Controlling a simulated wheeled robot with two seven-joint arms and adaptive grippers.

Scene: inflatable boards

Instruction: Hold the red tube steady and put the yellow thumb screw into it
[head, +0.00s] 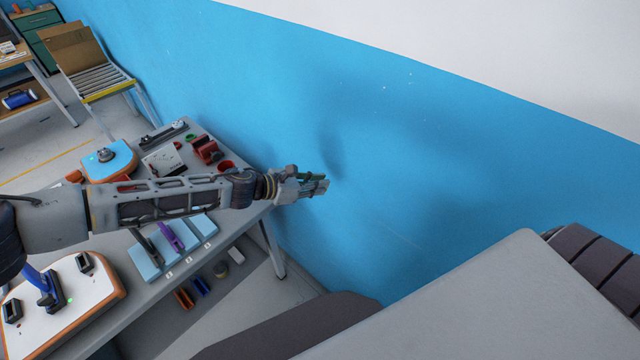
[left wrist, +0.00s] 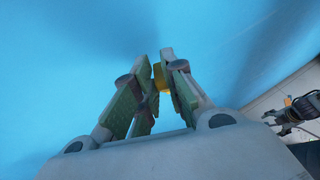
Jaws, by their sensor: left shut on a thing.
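My left gripper (head: 318,183) reaches past the right end of the table, beside the blue wall. In the left wrist view its fingers are shut on a small yellow thing (left wrist: 159,76), which looks like the yellow thumb screw; the fingers hide much of it. A round red piece (head: 226,167) stands on the table behind my left forearm, and a red block-like piece (head: 208,150) stands beside it. I cannot tell whether either is the red tube.
The grey table (head: 238,190) holds a blue-topped board (head: 118,158), a white board with orange edges (head: 80,290), light blue pads (head: 145,262) and a purple piece (head: 170,234). Small bins (head: 184,298) sit below it. The blue wall (head: 420,170) is close to my gripper.

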